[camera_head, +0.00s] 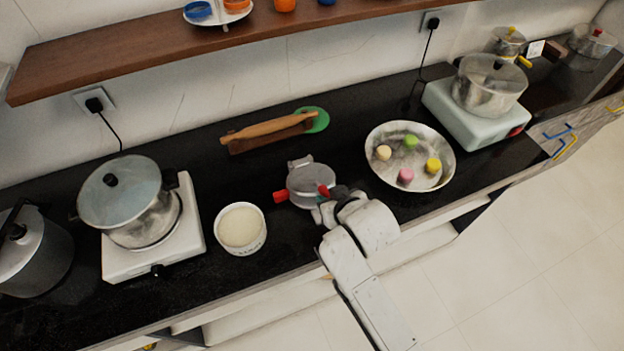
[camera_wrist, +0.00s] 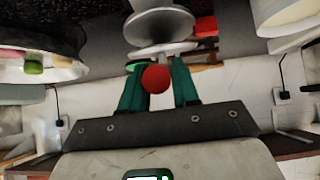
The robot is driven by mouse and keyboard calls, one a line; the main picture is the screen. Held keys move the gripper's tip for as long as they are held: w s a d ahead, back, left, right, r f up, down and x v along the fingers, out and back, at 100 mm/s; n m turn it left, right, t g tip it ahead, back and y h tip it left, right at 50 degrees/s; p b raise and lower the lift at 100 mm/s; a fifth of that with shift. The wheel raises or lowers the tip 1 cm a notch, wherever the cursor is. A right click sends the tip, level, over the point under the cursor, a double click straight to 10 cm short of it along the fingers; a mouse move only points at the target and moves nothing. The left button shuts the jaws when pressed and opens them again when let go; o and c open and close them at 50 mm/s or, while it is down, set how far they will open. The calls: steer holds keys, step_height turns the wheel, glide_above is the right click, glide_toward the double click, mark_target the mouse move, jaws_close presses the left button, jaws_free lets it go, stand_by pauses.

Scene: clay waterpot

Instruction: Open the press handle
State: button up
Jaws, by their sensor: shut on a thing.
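The press (camera_head: 309,179) is a round grey metal tool on the black counter, with a red handle (camera_head: 280,196) at its left. It also shows in the wrist view (camera_wrist: 160,22), where two round plates are seen with a gap between them. The red press handle knob (camera_wrist: 155,79) is between the green fingers of my gripper (camera_wrist: 157,88), which is shut on it. In the head view my gripper (camera_head: 330,195) is at the right front side of the press, and its fingers are partly hidden by my wrist.
A white tub (camera_head: 240,229) stands left of the press. A metal bowl (camera_head: 410,157) with several coloured pieces is at its right. A rolling pin (camera_head: 268,127) lies behind. Pots on stoves stand at left (camera_head: 130,205) and right (camera_head: 489,85). A wooden shelf (camera_head: 150,52) hangs above.

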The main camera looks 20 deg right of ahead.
mark_target(318, 182)
steer(key=shift+r, duration=0.1)
steer(key=shift+w+r+p, duration=0.2)
steer(key=shift+w+r, duration=0.3)
steer(key=shift+r, duration=0.25)
steer(key=shift+w+r+p, duration=0.15)
steer(key=shift+w+r, duration=0.35)
steer(key=shift+r, duration=0.25)
steer(key=shift+w+r, duration=1.15)
steer(key=shift+r, duration=0.2)
steer(key=shift+w+r, duration=1.2)
steer(key=shift+w, duration=0.15)
